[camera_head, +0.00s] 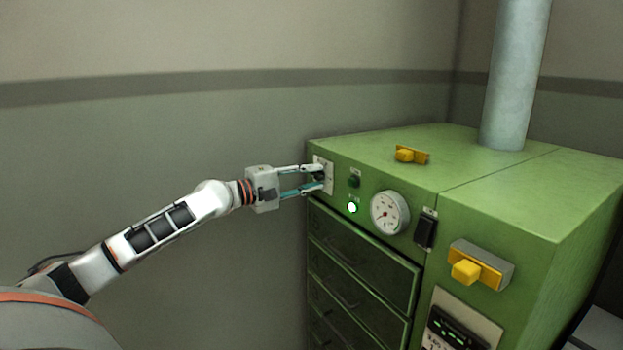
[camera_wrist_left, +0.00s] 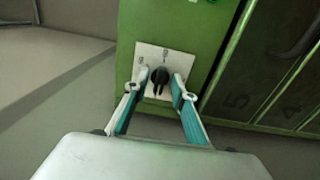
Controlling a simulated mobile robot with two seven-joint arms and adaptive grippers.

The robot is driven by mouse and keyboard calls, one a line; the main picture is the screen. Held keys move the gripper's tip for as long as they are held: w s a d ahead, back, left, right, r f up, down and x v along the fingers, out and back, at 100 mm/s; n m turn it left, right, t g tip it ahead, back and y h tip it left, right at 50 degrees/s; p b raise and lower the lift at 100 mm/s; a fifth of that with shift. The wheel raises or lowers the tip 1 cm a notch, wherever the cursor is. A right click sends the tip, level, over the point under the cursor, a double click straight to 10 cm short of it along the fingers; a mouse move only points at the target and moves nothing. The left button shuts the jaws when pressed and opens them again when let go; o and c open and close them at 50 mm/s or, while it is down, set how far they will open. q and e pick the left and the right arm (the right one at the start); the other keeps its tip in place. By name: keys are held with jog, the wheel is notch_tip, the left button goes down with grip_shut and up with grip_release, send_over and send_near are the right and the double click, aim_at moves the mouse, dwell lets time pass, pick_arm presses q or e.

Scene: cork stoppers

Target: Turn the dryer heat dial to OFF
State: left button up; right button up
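The green dryer cabinet (camera_head: 480,175) stands at the right in the head view. Its heat dial is a black knob (camera_wrist_left: 159,78) on a pale plate (camera_wrist_left: 180,62) with small marks, at the upper left of the front; the marks are too small to read. My left gripper (camera_head: 321,177) is at the dial, its fingers on either side of the knob. In the left wrist view, the left gripper (camera_wrist_left: 161,80) has its fingers apart with the knob between them; a gap shows beside the knob. My right gripper is in neither view.
A lit green lamp (camera_head: 352,207), a white round gauge (camera_head: 389,212) and a black switch (camera_head: 425,229) sit right of the dial. Drawers (camera_head: 362,262) lie below. A yellow-handled part (camera_head: 410,155) and a grey pipe (camera_head: 515,75) are on top.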

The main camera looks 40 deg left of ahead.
pick_arm(q)
jog(key=shift+v, duration=1.1)
jog(key=v, duration=0.9)
jog(key=shift+s, duration=0.4)
jog(key=shift+a, duration=0.1)
jog(key=s+d+f+m+g+y, duration=0.1)
jog(key=s+d+f+m, duration=0.1)
jog(key=f, duration=1)
jog(key=s+d+f+m+g+y, duration=0.1)
jog(key=s+d+f+m+y, duration=0.15)
jog(key=f, duration=0.85)
jog(key=s+d+f+m+g+y, duration=0.1)
jog(key=s+f+m, duration=0.15)
jog(key=f, duration=0.95)
jog(key=s+d+f+m+g, duration=0.2)
jog(key=s+d+f+m, duration=0.2)
jog(key=s+d+f, duration=0.65)
jog(key=s+d+f+m, duration=0.3)
jog(key=d, duration=0.4)
jog(key=s+d+f+m+g, duration=0.1)
jog(key=s+d+f+m, duration=0.2)
jog(key=d, duration=0.3)
jog(key=shift+s+d+f+m, duration=0.3)
jog(key=shift+d+f, duration=0.1)
jog(key=shift+f, duration=0.35)
